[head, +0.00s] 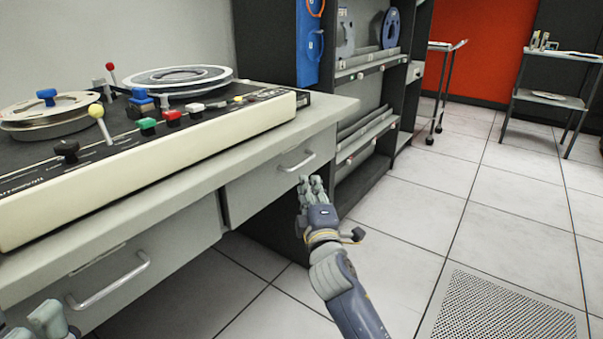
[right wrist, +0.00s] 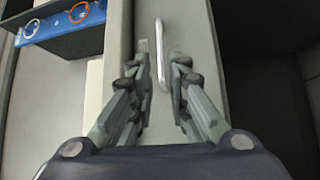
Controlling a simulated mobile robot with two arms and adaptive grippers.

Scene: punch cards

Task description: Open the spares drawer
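Two drawers sit under the console desk, and both look shut. The right drawer (head: 255,192) has a silver bar handle (head: 297,163); the left drawer (head: 150,285) has a similar handle (head: 110,284). I cannot read which is the spares drawer. My right gripper (head: 311,180) is just in front of the right drawer's handle. In the right wrist view, the right gripper (right wrist: 162,62) has its fingers apart, with the upright-looking handle (right wrist: 161,30) showing between the fingertips; contact is not clear. My left gripper (head: 30,320) is partly cut off at the bottom left corner.
The console (head: 200,125) with reels and coloured levers covers the desk top. An open shelf unit (head: 372,130) stands close beyond the right drawer. A trolley (head: 440,85) and a side table (head: 545,98) stand farther back.

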